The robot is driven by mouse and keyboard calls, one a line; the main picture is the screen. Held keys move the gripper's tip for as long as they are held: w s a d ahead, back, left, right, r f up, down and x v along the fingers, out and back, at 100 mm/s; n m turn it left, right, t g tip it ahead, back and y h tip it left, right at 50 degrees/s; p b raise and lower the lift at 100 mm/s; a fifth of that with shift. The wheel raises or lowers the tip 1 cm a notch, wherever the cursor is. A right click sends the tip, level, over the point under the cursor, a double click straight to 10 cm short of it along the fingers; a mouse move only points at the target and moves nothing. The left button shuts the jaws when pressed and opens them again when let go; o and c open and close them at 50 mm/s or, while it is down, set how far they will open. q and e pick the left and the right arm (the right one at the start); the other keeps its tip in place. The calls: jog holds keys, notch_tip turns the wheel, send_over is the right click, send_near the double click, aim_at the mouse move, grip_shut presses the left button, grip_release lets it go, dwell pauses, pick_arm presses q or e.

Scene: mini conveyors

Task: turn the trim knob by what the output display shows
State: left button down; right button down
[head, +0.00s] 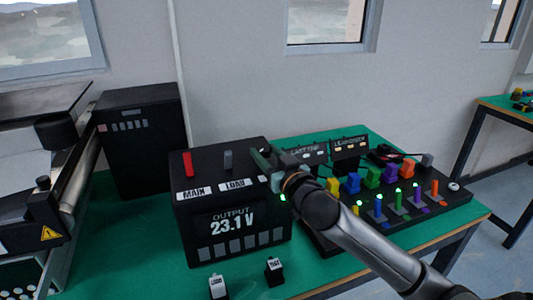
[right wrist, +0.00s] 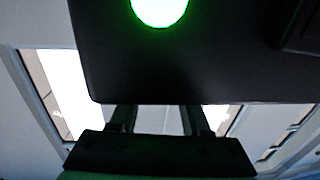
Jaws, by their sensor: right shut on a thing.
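The black power box (head: 190,222) stands on the green table. Its output display (head: 232,222) reads 23.1 V. On the box top are a red MAIN lever (head: 188,165) and a grey LOAD lever (head: 228,159), both upright. My right gripper (head: 267,158) is at the box's top right corner, shut on what I take to be the trim knob, which the gripper hides. In the right wrist view the fingers (right wrist: 157,118) pass behind the edge of a dark surface with a bright green light (right wrist: 160,8). My left gripper is not in view.
A panel with coloured levers and green lights (head: 415,208) lies right of the box, partly behind my right arm. Two small labelled blocks (head: 217,287) (head: 274,271) stand in front of the box. A black cabinet (head: 143,135) stands behind left, beside a conveyor (head: 70,190).

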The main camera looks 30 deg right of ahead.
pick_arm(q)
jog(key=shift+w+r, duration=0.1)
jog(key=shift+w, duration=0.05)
pick_arm(e)
jog(key=shift+a+m+h, duration=0.1)
jog(key=shift+m+h, duration=0.3)
jog(key=shift+h, duration=0.5)
jog(key=m+h, duration=0.1)
jog(key=m+g+h, duration=0.1)
jog(key=h+b, duration=0.1)
jog(key=shift+w+a+f+m+h, duration=0.1)
jog(key=shift+a+m+h, duration=0.2)
jog(key=shift+m, duration=0.1)
jog(key=shift+w+m+g+h+b, duration=0.1)
jog(key=shift+m+g+h+b, duration=0.55)
jog(key=shift+m+g+h, duration=0.55)
jog(key=shift+h, duration=0.5)
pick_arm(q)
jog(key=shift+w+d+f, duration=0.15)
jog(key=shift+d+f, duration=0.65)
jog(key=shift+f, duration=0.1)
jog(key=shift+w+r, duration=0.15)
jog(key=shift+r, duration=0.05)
pick_arm(e)
jog(key=shift+g+h, duration=0.3)
